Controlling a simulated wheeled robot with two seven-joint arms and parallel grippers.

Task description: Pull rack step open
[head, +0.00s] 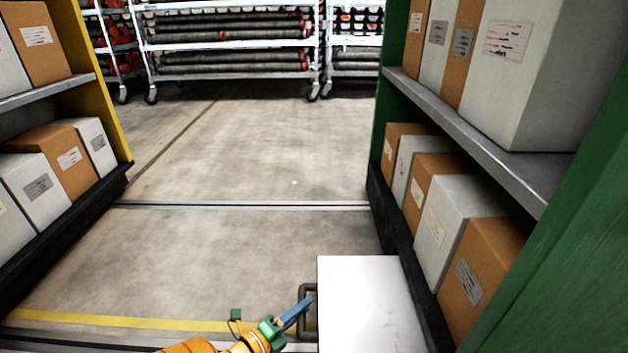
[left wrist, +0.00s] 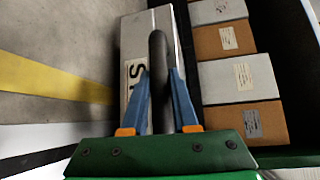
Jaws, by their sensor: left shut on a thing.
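The rack step is a white box (head: 370,300) low beside the right-hand rack, standing out into the aisle. A dark loop handle (head: 308,286) is on its left side. My left gripper (head: 305,302), with blue fingers, reaches this handle from the left. In the left wrist view the fingers (left wrist: 158,76) are shut on the dark handle bar (left wrist: 157,45), one on each side. Behind the bar is the step's pale face (left wrist: 134,40) with partly hidden black letters. My right gripper is in neither view.
The green rack (head: 590,230) on the right holds white and brown boxes (head: 490,245). A yellow-ended rack (head: 105,90) with similar boxes stands on the left. The aisle floor (head: 240,160) between them is clear. Wheeled shelf carts (head: 235,75) stand at the back.

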